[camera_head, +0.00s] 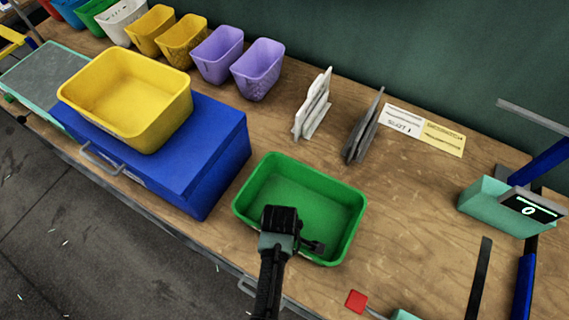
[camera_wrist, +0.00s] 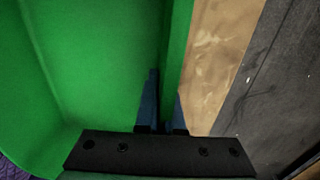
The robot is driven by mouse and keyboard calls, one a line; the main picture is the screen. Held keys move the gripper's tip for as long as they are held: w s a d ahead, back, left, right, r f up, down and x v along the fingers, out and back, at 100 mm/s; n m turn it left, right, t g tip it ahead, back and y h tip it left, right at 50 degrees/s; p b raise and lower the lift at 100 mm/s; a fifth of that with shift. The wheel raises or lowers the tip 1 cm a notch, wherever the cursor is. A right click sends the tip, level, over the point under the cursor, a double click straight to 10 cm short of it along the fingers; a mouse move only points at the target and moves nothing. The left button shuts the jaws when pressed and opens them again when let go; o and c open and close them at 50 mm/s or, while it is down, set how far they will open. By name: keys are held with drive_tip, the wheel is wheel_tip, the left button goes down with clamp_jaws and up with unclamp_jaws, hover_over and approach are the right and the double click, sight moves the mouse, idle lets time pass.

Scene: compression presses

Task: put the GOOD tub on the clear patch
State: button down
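A green tub (camera_head: 268,190) is at the middle of the bench, empty inside. A yellow tub (camera_head: 128,97) sits on a blue box at the left, also empty. I can read no GOOD label on either tub. My gripper (camera_head: 290,240) is at the green tub's front wall, covering part of it. In the wrist view, my gripper (camera_wrist: 165,110) has one finger inside and one outside the green tub's wall (camera_wrist: 178,50), close against it. Whether the tub is lifted cannot be told.
The blue box (camera_head: 205,165) is left of the green tub. Upright pale plates (camera_head: 313,105) and dark plates (camera_head: 362,128) stand behind. A white card (camera_head: 401,121) and a yellow card (camera_head: 442,138) lie flat. A teal display unit (camera_head: 495,205) is right. Bare wood (camera_head: 420,205) lies between.

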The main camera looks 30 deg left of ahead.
drive_tip(key=shift+f, duration=0.15)
drive_tip(key=c, duration=1)
unclamp_jaws()
drive_tip(key=shift+c, duration=0.2)
wheel_tip(320, 180, up, 12)
drive_tip(key=shift+s+r, duration=0.2)
drive_tip(key=shift+s, duration=0.25)
